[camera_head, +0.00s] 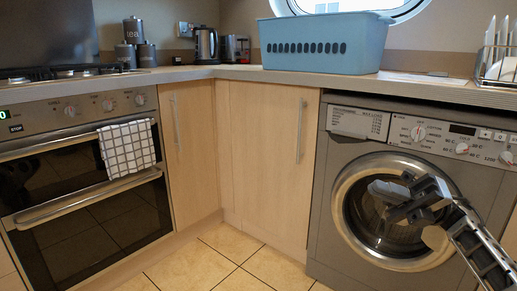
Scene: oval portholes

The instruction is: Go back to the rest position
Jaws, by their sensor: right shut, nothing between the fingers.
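My right gripper (392,199) is in front of the washing machine (326,214), with its arm coming in from the lower right. Its fingers are shut and hold nothing. They overlap the round door (347,228) of the machine, which looks closed; I cannot tell whether they touch it. My left gripper is not in view.
A blue laundry basket (313,34) stands on the counter (225,73) under an oval window. A kettle (205,45) and dark canisters (134,31) stand further left. An oven (90,227) with a checked towel (127,149) is at left. The tiled floor (205,268) is clear.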

